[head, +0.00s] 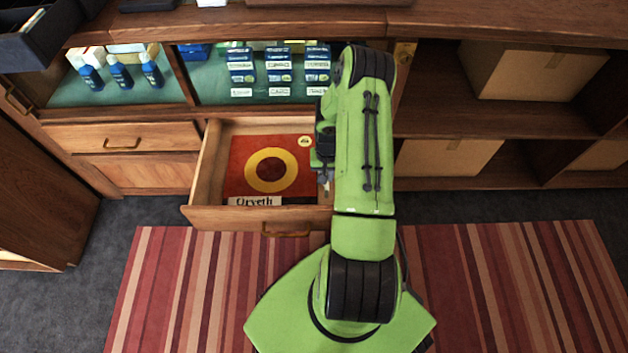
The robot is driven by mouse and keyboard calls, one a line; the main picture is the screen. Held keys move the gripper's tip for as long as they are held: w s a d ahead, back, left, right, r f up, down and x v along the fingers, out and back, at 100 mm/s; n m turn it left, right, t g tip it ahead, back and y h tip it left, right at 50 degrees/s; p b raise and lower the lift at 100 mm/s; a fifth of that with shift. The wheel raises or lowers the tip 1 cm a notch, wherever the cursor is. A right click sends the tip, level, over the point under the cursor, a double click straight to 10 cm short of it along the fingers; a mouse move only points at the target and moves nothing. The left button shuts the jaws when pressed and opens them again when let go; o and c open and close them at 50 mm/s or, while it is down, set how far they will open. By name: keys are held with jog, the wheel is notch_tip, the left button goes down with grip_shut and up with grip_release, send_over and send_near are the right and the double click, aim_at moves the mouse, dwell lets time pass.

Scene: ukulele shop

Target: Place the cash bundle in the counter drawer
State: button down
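The counter drawer (225,216) is pulled open below the glass display. Inside lies a flat red item with a yellow ring and a pale label reading "Orveth". My gripper (324,172) is at the right side of the open drawer, partly hidden by my green arm. Its fingers are small and dark here, and I cannot tell whether they are open or shut. I cannot make out a cash bundle; the right part of the drawer is hidden behind my arm.
A closed drawer (122,137) is left of the open one. Blue bottles (121,73) and several blue-and-white boxes (278,68) stand in the display above. Shelves with cardboard boxes (530,74) are at right. A striped rug (190,290) covers the floor in front.

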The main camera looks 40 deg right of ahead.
notch_tip(320, 180, down, 5)
jog(key=shift+f+b, duration=0.1)
jog(key=shift+b, duration=0.7)
jog(key=shift+r, duration=0.2)
jog(key=shift+f, duration=0.1)
jog(key=c, duration=1.1)
grip_release()
